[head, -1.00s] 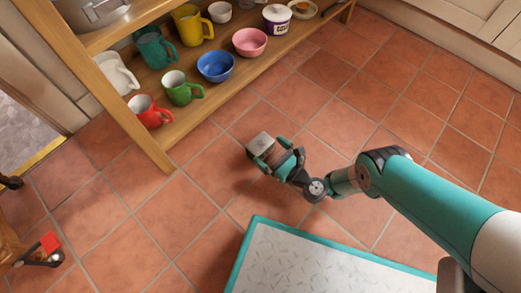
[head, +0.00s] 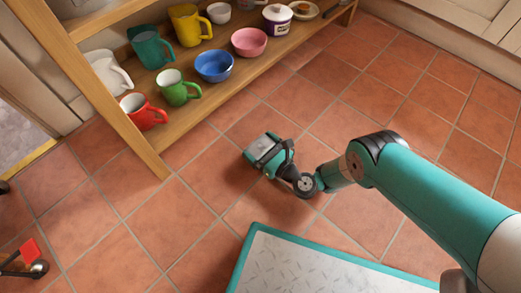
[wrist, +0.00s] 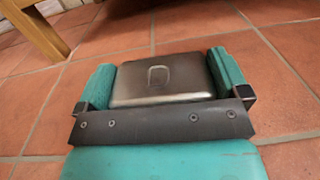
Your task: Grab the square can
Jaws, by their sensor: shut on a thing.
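The square can (head: 260,146) is a grey metal box with rounded corners. It is between the teal fingers of my gripper (head: 266,150), in front of the shelf. In the wrist view the can (wrist: 160,77) shows its flat top with a ring-shaped mark, and the fingers of my gripper (wrist: 165,84) press on its left and right sides. My gripper is shut on the can. The can's lower part is hidden, so I cannot tell whether it touches the floor.
A wooden shelf (head: 205,108) at the upper left holds several mugs, a blue bowl (head: 214,66), a pink bowl (head: 249,42) and a white-and-purple jar (head: 277,19). A red flap-like piece (head: 31,250) is at the lower left. The tiled floor (head: 190,225) around my gripper is mostly clear.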

